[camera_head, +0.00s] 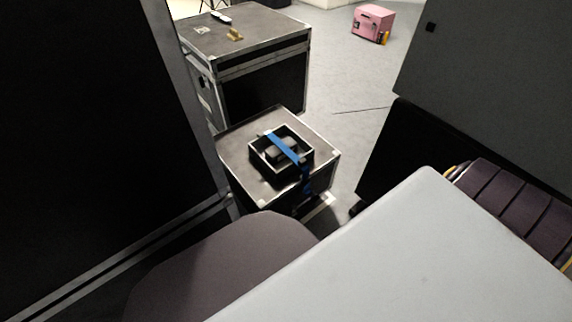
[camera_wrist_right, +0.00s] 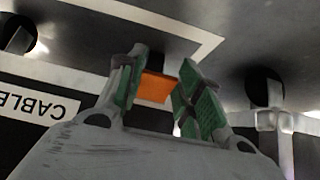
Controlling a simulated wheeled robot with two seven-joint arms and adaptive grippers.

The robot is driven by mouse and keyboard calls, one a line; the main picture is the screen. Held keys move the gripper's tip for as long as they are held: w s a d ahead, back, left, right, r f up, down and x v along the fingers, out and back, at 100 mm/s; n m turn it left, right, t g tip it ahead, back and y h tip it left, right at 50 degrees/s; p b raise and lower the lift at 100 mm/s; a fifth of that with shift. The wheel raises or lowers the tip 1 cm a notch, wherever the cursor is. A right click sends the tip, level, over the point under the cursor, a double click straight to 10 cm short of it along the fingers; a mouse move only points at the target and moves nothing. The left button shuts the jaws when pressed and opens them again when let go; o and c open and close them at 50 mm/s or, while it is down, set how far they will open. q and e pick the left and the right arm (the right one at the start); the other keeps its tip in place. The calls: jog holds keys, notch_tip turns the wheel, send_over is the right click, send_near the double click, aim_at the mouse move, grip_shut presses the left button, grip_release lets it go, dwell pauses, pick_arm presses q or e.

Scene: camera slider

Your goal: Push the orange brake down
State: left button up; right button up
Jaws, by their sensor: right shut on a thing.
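The orange brake (camera_wrist_right: 154,87) shows in the right wrist view as a small flat orange block. It sits between the green pads of my right gripper (camera_wrist_right: 163,66), in front of a dark case. The gripper is shut on the brake, with one finger on each side. The lower part of the brake is hidden behind the gripper's body. The brake and both grippers do not show in the head view. My left gripper is in neither view.
In the right wrist view, a white label (camera_wrist_right: 35,104) with black letters, partly reading "CABLE", is at left. In the head view, a flight case (camera_head: 262,27) stands at the back. A lower case bears an open box (camera_head: 265,168) with a blue strap. A pink case (camera_head: 372,22) stands on clear floor.

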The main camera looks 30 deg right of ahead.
dwell(0.4)
jog(key=o, duration=1)
jog(key=shift+s, duration=0.1)
jog(key=shift+v, duration=5.85)
jog(key=shift+s, duration=0.1)
